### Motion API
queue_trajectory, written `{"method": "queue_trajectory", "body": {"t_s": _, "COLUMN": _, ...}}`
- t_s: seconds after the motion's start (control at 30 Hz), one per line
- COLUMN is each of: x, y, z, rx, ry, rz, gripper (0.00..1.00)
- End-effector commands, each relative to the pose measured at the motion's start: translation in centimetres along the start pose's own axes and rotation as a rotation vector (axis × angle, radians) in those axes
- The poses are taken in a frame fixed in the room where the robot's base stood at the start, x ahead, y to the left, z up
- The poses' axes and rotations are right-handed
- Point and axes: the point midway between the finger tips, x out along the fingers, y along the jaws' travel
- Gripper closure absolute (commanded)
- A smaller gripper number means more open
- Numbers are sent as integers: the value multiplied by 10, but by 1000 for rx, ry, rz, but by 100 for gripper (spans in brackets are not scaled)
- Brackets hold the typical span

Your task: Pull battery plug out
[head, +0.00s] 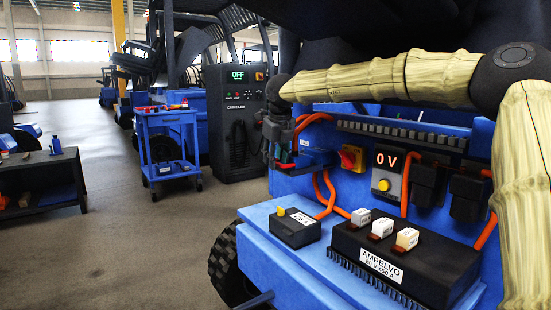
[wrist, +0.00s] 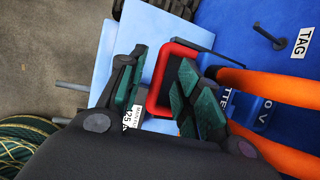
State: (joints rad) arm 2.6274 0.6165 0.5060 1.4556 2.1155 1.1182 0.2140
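The battery plug appears to be the blue connector (head: 316,158) on the front of the blue machine, with thick orange cables (wrist: 275,85) running to it. A red loop-shaped handle (wrist: 165,57) shows in the wrist view; a bit of red (head: 286,166) also shows by my fingers in the head view. My gripper (wrist: 160,98) is at this handle, its green-padded fingers apart. The left finger is outside the loop with a gap, and the right finger overlaps the loop's opening. I cannot tell whether it touches. The plug's seat is mostly hidden.
A red-and-yellow switch (head: 352,158) and a 0 V display (head: 387,159) are right of the plug. Below is a ledge with a small black box (head: 294,230) and a black controller (head: 385,262). A blue cart (head: 168,122) and charger (head: 234,115) stand behind.

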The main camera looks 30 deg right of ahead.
Motion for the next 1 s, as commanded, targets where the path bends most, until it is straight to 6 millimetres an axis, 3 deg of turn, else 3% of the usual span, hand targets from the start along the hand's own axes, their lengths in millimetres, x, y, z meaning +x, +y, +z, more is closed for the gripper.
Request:
{"method": "queue_trajectory", "body": {"t_s": 0.17, "x": -20, "y": 0, "z": 1, "rx": 1, "ry": -3, "rz": 0, "gripper": 66}}
{"method": "queue_trajectory", "body": {"t_s": 0.6, "x": -95, "y": 0, "z": 0, "rx": 0, "ry": -3, "rz": 1, "gripper": 66}}
{"method": "queue_trajectory", "body": {"t_s": 0.8, "x": -113, "y": 0, "z": 0, "rx": 0, "ry": -2, "rz": 1, "gripper": 66}}
{"method": "queue_trajectory", "body": {"t_s": 1.0, "x": -118, "y": 0, "z": 0, "rx": 0, "ry": -1, "rz": 1, "gripper": 66}}
